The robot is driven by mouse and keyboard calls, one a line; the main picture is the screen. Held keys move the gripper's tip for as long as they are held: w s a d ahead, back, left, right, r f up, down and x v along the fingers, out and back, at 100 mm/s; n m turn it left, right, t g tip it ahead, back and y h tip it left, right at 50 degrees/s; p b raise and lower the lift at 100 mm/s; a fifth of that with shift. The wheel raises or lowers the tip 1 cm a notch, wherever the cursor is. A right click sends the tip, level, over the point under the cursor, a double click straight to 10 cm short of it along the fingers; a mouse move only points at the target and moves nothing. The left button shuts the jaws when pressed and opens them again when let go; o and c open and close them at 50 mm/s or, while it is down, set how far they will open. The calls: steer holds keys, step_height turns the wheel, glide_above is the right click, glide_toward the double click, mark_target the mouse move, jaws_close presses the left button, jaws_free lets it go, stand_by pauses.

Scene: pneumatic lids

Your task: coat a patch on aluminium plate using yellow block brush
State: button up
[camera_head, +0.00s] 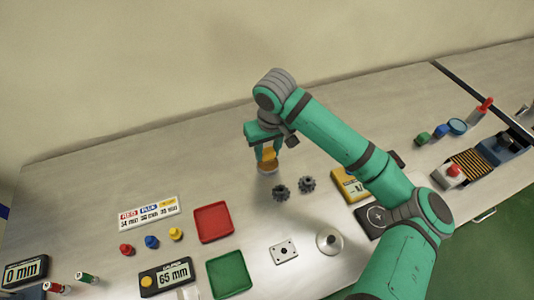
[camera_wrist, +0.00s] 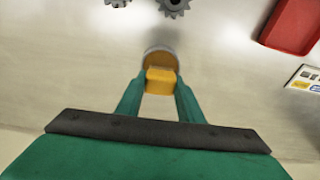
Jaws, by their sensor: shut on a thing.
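My gripper (camera_head: 267,153) is shut on the yellow block brush (camera_head: 269,155), over the back middle of the table. In the wrist view the brush (camera_wrist: 161,80) sits between the two green fingers. A small round dish-like thing with a pale rim (camera_wrist: 161,50) is right at the brush's end; it also shows in the head view (camera_head: 267,168). I cannot tell whether the brush touches it. A small pale metal plate with holes (camera_head: 284,251), perhaps the aluminium plate, lies flat at the front middle, well away from my gripper.
Two dark gears (camera_head: 282,192) lie just in front of my gripper. A red tray (camera_head: 213,222) and a green tray (camera_head: 229,274) lie to the left. A round metal disc with a knob (camera_head: 329,241) is right of the holed plate. The table's back left is clear.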

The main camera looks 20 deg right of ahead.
mark_target(266, 149)
steer(key=shift+a+r, duration=0.1)
steer(key=shift+r, duration=0.3)
steer(key=shift+s+d+r, duration=0.15)
steer(key=shift+d+r, duration=0.1)
steer(key=shift+r, duration=0.6)
steer(key=shift+a+r, duration=0.1)
steer(key=shift+r, duration=1.1)
steer(key=shift+a, duration=0.1)
